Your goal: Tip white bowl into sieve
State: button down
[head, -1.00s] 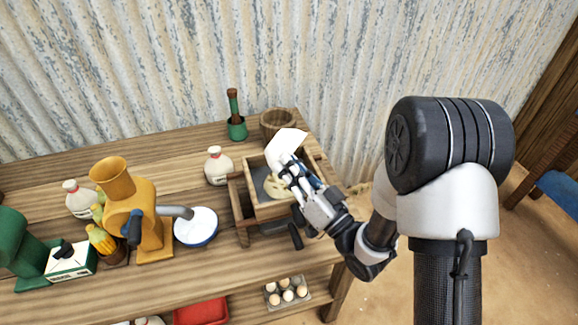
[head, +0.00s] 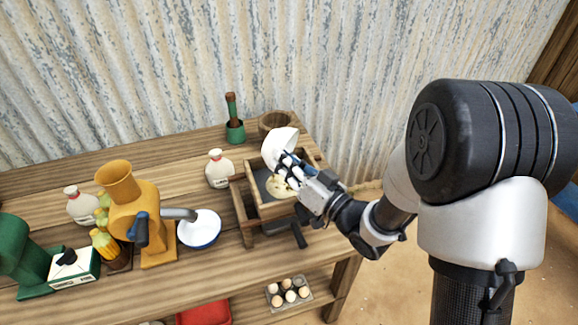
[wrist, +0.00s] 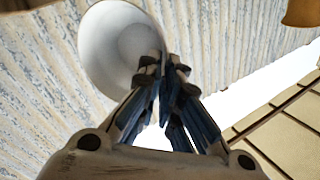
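The white bowl (head: 279,143) is tilted steeply above the wooden-framed sieve (head: 244,215), at the right end of the table. My gripper (head: 288,167) is shut on the bowl's rim. In the wrist view my gripper (wrist: 163,68) has its fingertips close together at the rim of the white bowl (wrist: 105,45), and the visible inside looks empty. A pale yellowish heap (head: 279,187) lies on the sieve's dark mesh, partly hidden by my gripper.
A yellow mill (head: 148,215), a blue-rimmed white bowl (head: 200,229) and a white bottle (head: 219,168) stand left of the sieve. A green mortar (head: 235,131) and a wooden bowl (head: 274,123) stand behind it. An egg tray (head: 289,293) is on the lower shelf.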

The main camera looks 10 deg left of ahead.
jog(key=p, duration=0.1)
jog(key=a+g+h+p, duration=0.1)
jog(key=a+r+n+h+p, duration=0.1)
jog(key=shift+w+a, duration=0.1)
jog(key=shift+w, duration=0.2)
jog(key=w+a+n+g+h+p, duration=0.2)
jog(key=a+g+h+p, duration=0.3)
jog(key=p, duration=1.8)
jog(key=shift+w+a+r+n+g+h+p, duration=0.25)
jog(key=shift+a+n+h, duration=0.65)
jog(key=shift+a+h, duration=3.1)
jog(key=d+h, duration=0.2)
jog(key=h, duration=0.1)
jog(key=shift+s+d, duration=0.1)
jog(key=shift+d, duration=0.3)
jog(key=shift+f, duration=0.1)
